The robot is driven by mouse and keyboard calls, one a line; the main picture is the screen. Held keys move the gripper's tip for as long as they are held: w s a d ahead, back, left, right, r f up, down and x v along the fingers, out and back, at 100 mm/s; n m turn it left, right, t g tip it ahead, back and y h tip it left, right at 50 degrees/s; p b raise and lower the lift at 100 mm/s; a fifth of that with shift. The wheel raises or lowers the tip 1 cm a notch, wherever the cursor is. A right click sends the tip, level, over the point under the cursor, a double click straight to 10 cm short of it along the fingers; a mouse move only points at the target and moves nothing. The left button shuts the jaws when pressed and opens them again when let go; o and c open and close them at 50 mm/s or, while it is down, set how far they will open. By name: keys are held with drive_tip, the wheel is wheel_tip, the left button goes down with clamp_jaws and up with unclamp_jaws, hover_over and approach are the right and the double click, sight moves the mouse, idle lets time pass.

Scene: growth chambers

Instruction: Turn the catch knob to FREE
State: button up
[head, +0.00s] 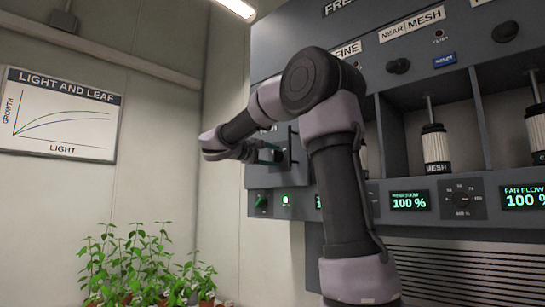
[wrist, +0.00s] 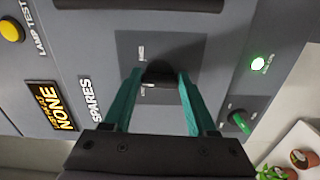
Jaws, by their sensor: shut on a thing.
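The catch knob (wrist: 160,75) is a small dark knob on a darker square plate of the grey panel, seen in the wrist view. Two small white labels sit beside it, too small to read surely. My gripper (wrist: 160,82) has its two teal fingers on either side of the knob and is shut on it. In the head view my gripper (head: 268,153) is at the panel's left end, and my arm and fingers hide the knob there.
A green knob (wrist: 240,122) and a lit green lamp (wrist: 258,63) are close by on the panel. A yellow button (wrist: 11,30) and a NONE display (wrist: 50,108) are on the other side. Potted plants (head: 140,265) stand at lower left. Bays with white cylinders (head: 435,148) are at right.

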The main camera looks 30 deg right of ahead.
drive_tip(key=m, duration=0.4)
drive_tip(key=shift+f+m, duration=0.2)
drive_tip(key=shift+m, duration=0.1)
drive_tip(key=shift+w+m, duration=0.1)
drive_tip(key=shift+m, duration=1.7)
drive_tip(key=o, duration=1.4)
drive_tip(key=shift+c, duration=0.2)
drive_tip(key=shift+a, duration=0.15)
drive_tip(key=v, duration=1)
drive_tip(key=shift+a, duration=0.25)
